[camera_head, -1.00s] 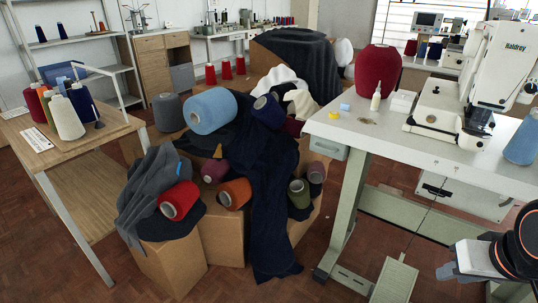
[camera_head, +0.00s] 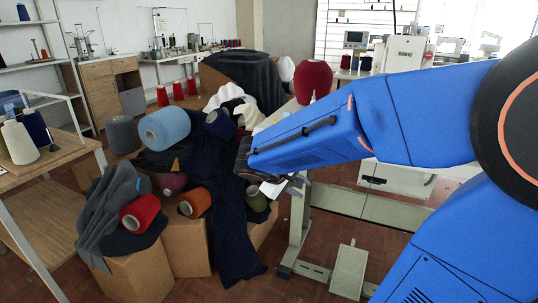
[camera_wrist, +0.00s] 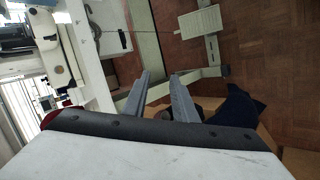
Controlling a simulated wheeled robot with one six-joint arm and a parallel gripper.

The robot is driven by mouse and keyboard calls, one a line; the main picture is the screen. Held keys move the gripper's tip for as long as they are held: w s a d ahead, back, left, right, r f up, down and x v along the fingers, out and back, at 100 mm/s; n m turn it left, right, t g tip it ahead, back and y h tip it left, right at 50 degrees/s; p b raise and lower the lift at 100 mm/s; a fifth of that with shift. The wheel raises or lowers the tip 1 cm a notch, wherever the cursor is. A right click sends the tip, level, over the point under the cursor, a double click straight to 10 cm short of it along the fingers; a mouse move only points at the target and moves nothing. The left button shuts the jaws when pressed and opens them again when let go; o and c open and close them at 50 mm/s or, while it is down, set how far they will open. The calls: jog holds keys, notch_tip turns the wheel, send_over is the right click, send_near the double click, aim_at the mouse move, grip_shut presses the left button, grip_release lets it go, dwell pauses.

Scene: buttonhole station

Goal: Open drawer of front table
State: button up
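The front table is a white sewing table. In the head view a strip of its white top (camera_head: 286,116) shows behind my arm, and the rest is mostly covered. The small grey drawer box under the table's left end is hidden behind my arm now. In the wrist view the table (camera_wrist: 93,75) shows as a pale band at the left, with the sewing machine (camera_wrist: 54,52) beyond it. My gripper (camera_wrist: 160,74) is open and empty, its two grey fingers apart. It is low beside the table's left end, over the floor. I cannot make out the drawer in the wrist view.
Cartons with yarn cones and dark cloth (camera_head: 230,238) stand just left of my gripper. A foot pedal (camera_head: 348,270) and the table's leg frame are below; the pedal also shows in the wrist view (camera_wrist: 200,22). A wooden table (camera_head: 45,170) stands far left.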

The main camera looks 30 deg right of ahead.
jog(key=w+a+f+n+t+h, duration=0.2)
jog(key=w+n+t, duration=0.1)
jog(key=w, duration=0.9)
jog(key=w+a+f+n+t+h, duration=0.1)
jog(key=w+a+n+t, duration=0.25)
jog(key=w, duration=0.95)
jog(key=x, duration=1.7)
jog(key=shift+s+d+r+m, duration=0.15)
jog(key=shift+d+r+m, duration=0.1)
jog(key=shift+d+m, duration=0.15)
grip_shut()
